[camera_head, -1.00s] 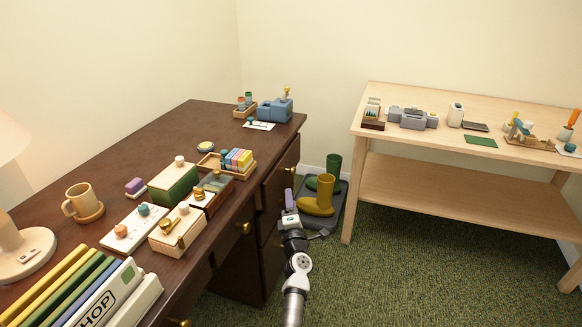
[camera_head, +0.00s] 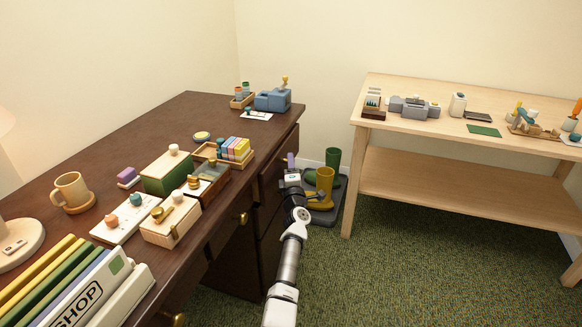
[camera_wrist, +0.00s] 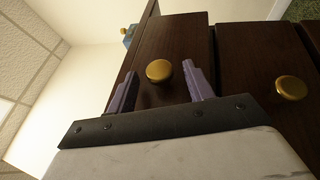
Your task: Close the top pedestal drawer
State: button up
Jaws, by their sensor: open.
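The desk's right pedestal has a dark brown top drawer (camera_head: 274,178), partly hidden behind my arm in the head view. Its front fills the middle of the wrist view (camera_wrist: 172,42), with a round brass knob (camera_wrist: 158,71). How far the drawer stands out cannot be told clearly. My gripper (camera_wrist: 160,69) is open, its two purple fingers on either side of the knob in the picture; contact is not visible. In the head view my gripper (camera_head: 291,163) is at the pedestal's front.
A lower drawer with a brass knob (camera_wrist: 291,88) is beside the top one in the wrist view. Green and yellow boots (camera_head: 325,182) stand on a dark tray beyond my gripper. A light wooden table (camera_head: 372,165) is to the right. Green carpet between is clear.

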jog(key=shift+b+x, duration=0.4)
jog(key=shift+x, duration=0.75)
jog(key=shift+f, duration=0.1)
grip_shut()
